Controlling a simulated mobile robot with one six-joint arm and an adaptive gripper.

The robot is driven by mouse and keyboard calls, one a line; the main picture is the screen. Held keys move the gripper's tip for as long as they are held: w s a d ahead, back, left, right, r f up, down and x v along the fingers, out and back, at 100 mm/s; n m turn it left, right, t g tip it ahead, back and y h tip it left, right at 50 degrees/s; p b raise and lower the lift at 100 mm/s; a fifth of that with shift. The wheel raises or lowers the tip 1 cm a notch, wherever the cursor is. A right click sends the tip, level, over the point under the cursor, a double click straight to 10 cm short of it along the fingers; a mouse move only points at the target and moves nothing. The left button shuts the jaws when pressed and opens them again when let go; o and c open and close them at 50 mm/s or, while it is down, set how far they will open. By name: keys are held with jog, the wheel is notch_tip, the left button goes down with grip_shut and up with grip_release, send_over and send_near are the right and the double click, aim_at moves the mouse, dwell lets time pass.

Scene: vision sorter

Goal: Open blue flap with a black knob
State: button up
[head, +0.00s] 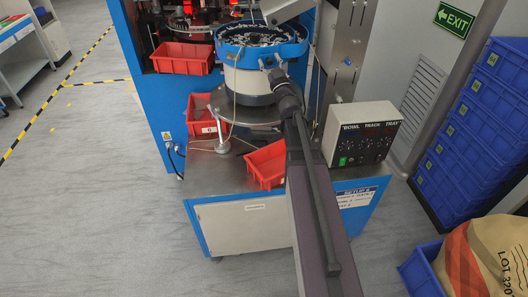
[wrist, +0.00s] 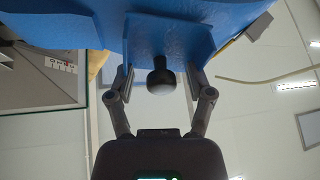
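The blue flap (wrist: 165,38) fills the upper middle of the wrist view. Its black knob (wrist: 160,82) sticks out from it toward my gripper (wrist: 159,80). One finger is on each side of the knob, with a visible gap on both sides, so my gripper is open and not clamped on it. The fingertips are close to the flap's face; I cannot tell whether they touch it. In the head view my gripper (head: 281,82) is at the right side of the blue-rimmed bowl (head: 262,58). The flap and knob cannot be made out there, behind my arm.
Red bins (head: 203,118) stand around the bowl, one (head: 267,163) close to my arm on the metal bench (head: 205,178). A control box (head: 362,135) stands right of my arm. Stacked blue crates (head: 480,125) and a sack (head: 485,255) are at the right. The left floor is clear.

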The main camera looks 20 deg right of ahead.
jog(key=shift+w+r+g+p, duration=0.15)
jog(key=shift+r+g+p, duration=0.15)
jog(key=shift+g+p, duration=0.35)
jog(key=f+b+v, duration=0.1)
jog(key=b+v, duration=0.4)
jog(key=v, duration=0.9)
jog(key=a+f+m+g+h+b, duration=0.1)
jog(key=a+f+m+g+b, duration=0.2)
jog(key=f, duration=1)
jog(key=a+f+m+g+h+b, duration=0.2)
jog(key=a+f+m+g+b, duration=0.1)
jog(key=f+g, duration=0.7)
jog(key=shift+a+f+h+b, duration=0.3)
jog(key=shift+a+f+b, duration=0.45)
jog(key=shift+f, duration=0.65)
jog(key=s+a+f+n+g+y, duration=0.1)
jog(key=s+a+f+g+y, duration=0.1)
jog(key=s+a, duration=0.4)
jog(key=s+a+f+n+g+y, duration=0.2)
jog(key=s+a+f+g, duration=0.2)
jog(key=s+a+g, duration=0.2)
jog(key=a+g, duration=0.1)
jog(key=a, duration=0.1)
jog(key=shift+s+a+f, duration=0.3)
jog(key=shift+s+a, duration=0.05)
jog(key=shift+a, duration=0.05)
